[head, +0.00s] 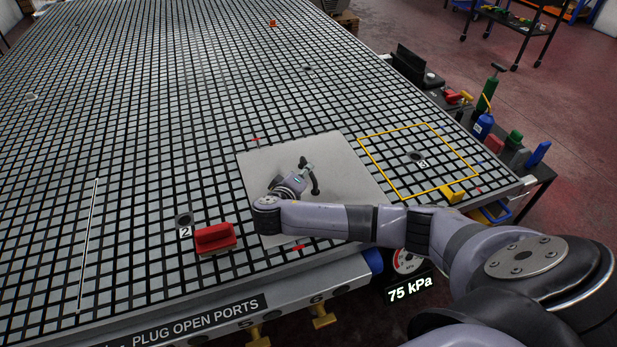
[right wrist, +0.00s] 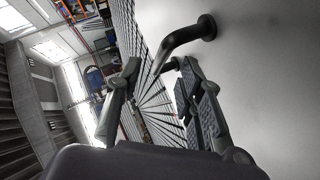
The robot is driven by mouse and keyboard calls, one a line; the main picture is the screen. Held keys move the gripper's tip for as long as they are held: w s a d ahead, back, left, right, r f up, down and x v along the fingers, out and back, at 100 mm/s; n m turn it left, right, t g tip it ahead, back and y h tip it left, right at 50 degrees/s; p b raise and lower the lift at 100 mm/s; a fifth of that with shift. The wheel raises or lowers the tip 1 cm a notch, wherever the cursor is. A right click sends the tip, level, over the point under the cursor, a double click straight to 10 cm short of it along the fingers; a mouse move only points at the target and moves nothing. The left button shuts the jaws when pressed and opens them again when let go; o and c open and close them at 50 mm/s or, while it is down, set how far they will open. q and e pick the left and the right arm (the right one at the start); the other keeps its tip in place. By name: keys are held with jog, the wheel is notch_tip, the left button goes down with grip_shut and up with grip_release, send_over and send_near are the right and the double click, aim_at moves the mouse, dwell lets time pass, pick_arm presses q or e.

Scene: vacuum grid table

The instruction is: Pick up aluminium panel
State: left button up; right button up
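The aluminium panel (head: 345,160) is a flat pale grey sheet lying on the black-gridded table, with a dark bent handle (head: 316,184) standing on its face. The panel fills the right side of the right wrist view (right wrist: 275,80), where the handle (right wrist: 185,36) curves out from it. My right gripper (head: 307,165) is low over the middle of the panel beside the handle. In the right wrist view its fingers (right wrist: 160,68) are spread apart, with part of the handle near the gap between the tips; contact cannot be told. My left gripper is out of view.
A yellow outline (head: 398,131) surrounds port 3 right of the panel. A red block (head: 215,238) sits beside port 2. A gauge (head: 408,261) reading 75 kPa hangs at the front edge. The table's far part is mostly clear.

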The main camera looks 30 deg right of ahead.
jog(key=shift+x, duration=1.55)
jog(key=shift+c, duration=0.6)
grip_shut()
jog(key=shift+a, duration=0.1)
jog(key=shift+w+r, duration=0.1)
jog(key=shift+w, duration=0.05)
